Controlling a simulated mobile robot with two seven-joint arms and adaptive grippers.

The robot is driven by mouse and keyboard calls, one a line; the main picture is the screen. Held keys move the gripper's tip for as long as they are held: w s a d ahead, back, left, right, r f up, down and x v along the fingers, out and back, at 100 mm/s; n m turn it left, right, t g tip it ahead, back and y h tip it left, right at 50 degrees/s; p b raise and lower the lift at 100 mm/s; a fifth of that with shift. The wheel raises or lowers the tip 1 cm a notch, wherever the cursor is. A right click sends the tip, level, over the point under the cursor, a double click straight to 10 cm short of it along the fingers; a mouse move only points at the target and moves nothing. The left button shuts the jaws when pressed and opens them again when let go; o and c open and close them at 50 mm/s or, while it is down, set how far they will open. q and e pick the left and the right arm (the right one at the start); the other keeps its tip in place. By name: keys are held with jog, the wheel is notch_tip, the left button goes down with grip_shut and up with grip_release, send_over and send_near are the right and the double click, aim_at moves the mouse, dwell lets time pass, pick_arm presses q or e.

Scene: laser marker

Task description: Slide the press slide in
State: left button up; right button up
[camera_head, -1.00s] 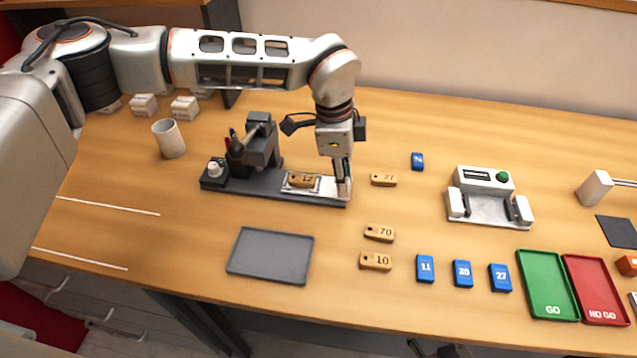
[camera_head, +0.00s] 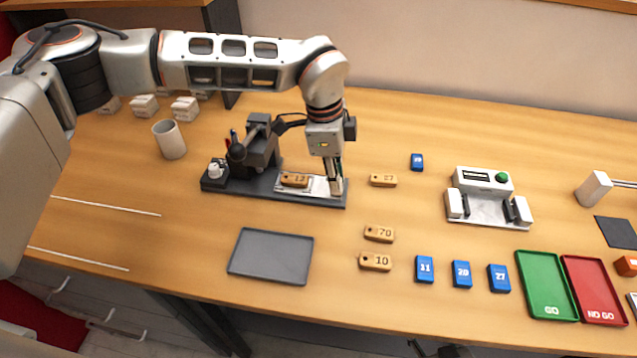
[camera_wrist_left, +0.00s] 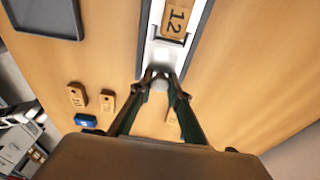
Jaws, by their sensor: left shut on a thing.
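The press (camera_head: 262,150) is a dark grey machine on a long dark base in the head view. Its light metal press slide (camera_head: 319,186) carries a wooden tag marked 12 (camera_head: 294,180) and sits partly out to the right of the press head. My left gripper (camera_head: 335,188) points down at the slide's right end. In the left wrist view, my left gripper (camera_wrist_left: 161,78) is shut on the slide's pale handle (camera_wrist_left: 159,84), with the slide (camera_wrist_left: 168,52) and the tag (camera_wrist_left: 176,18) beyond it. My right gripper is out of view.
A grey tray (camera_head: 271,279) lies in front of the press. Wooden tags (camera_head: 379,233) and blue tags (camera_head: 425,269) lie to the right. A white fixture (camera_head: 486,209), a green GO tray (camera_head: 527,262) and a red NO GO tray (camera_head: 570,262) stand farther right. A cup (camera_head: 169,138) stands left of the press.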

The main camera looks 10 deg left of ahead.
aim_at(310, 185)
pick_arm(q)
jog(key=shift+s+a+f+p, duration=0.1)
jog(key=shift+a+f+p, duration=0.1)
jog(key=shift+a, duration=0.8)
jog(key=shift+s+a+f+p, duration=0.1)
jog(key=shift+a+p, duration=0.05)
jog(key=shift+a, duration=0.9)
jog(key=shift+a+f+p, duration=0.15)
jog(key=shift+a+p, duration=0.05)
jog(key=shift+a, duration=0.8)
jog(key=o, duration=0.8)
jog(key=shift+o, duration=0.5)
jog(key=shift+w+d, duration=0.1)
jog(key=shift+r, duration=0.1)
jog(key=shift+w+r+p, duration=0.1)
jog(key=shift+r+p, duration=0.8)
jog(key=shift+r, duration=0.85)
jog(key=shift+r+p, duration=0.65)
jog(key=shift+r, duration=1.25)
jog(key=shift+f, duration=0.1)
